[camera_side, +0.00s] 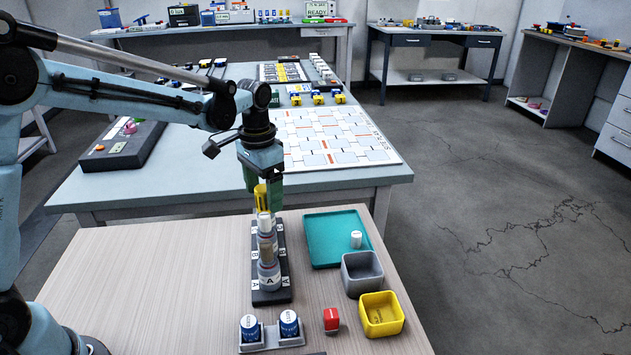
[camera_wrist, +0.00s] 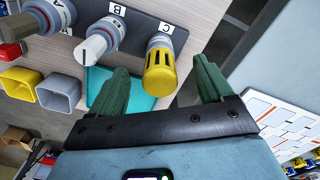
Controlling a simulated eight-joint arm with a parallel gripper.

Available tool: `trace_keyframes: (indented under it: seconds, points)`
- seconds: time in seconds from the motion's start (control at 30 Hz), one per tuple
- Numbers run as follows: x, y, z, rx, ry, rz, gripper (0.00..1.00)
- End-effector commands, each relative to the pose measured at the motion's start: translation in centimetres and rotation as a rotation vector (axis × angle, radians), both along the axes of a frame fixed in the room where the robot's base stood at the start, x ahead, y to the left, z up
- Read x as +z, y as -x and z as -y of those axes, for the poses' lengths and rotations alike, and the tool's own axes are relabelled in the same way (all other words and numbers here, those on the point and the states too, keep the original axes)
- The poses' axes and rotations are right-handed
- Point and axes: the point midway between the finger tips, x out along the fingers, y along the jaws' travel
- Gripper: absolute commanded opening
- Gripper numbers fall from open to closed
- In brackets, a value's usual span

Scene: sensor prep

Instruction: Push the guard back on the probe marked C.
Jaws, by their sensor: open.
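Probe C (camera_wrist: 162,41) is grey and stands in the dark rack (camera_wrist: 140,25) beside its C label. A slotted yellow guard (camera_wrist: 159,73) covers its end; in the side view the guard (camera_side: 261,200) is at the rack's far end. I cannot tell how far down the guard sits.
Right of the rack are a teal tray (camera_side: 325,225) with a white cap (camera_side: 356,239), a grey bin (camera_side: 362,273), a yellow bin (camera_side: 382,315) and a red block (camera_side: 331,318). Two blue-and-white jars (camera_side: 289,323) stand in a grey holder in front. The table's left is clear.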

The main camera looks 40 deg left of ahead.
Motion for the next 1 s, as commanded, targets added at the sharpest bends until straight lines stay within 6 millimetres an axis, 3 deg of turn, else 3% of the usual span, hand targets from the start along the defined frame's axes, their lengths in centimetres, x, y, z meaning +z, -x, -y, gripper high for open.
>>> trace_keyframes:
  seconds: [0.63,1.0]
  points:
    - [1.2,0.0,0.0,0.000,0.000,0.000,0.80]
    - [3.5,0.0,0.0,0.000,0.000,0.000,0.80]
